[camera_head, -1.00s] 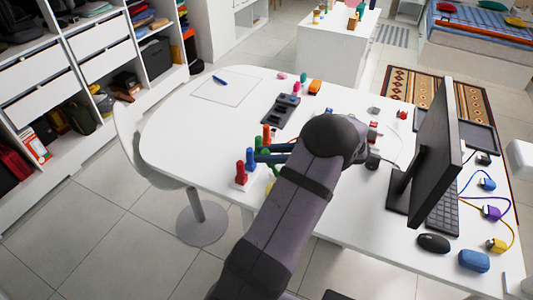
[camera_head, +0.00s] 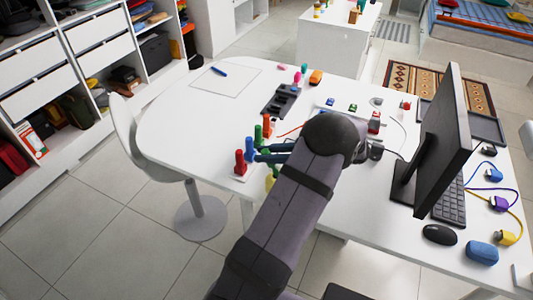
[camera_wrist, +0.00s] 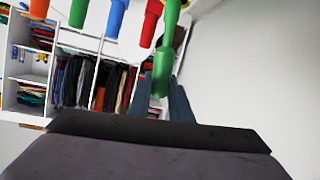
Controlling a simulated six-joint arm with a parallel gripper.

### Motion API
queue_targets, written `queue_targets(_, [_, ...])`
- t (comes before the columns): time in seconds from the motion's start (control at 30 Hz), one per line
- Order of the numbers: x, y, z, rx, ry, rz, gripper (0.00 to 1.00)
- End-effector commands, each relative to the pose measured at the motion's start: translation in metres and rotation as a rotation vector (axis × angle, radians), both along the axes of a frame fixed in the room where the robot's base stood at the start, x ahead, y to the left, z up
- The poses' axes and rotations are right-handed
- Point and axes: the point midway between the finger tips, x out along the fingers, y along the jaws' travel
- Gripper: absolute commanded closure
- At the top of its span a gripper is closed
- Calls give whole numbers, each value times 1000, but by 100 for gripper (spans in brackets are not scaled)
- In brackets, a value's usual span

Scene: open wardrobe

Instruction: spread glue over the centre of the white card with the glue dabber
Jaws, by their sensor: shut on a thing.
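The white card (camera_head: 226,82) lies flat at the far left of the white table, with a blue pen-like stick on it (camera_head: 218,71). My gripper (camera_head: 262,152) is low over the near left part of the table, beside a row of coloured handles. In the wrist view its blue-grey fingers (camera_wrist: 164,95) are shut on a green handle (camera_wrist: 163,62). My arm hides part of the gripper.
Red (camera_head: 240,162) and blue (camera_head: 250,150) upright handles stand close beside the gripper on a pale base. A black tray (camera_head: 280,100) lies between the gripper and the table's back edge. A monitor (camera_head: 437,135) stands at right. The table's left part is clear.

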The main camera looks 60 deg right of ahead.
Motion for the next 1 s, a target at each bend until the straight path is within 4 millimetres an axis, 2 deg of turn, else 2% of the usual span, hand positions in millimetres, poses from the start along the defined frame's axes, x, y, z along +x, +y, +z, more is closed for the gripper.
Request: queue_targets(1.0, [0,0,-6,0,0,0,100])
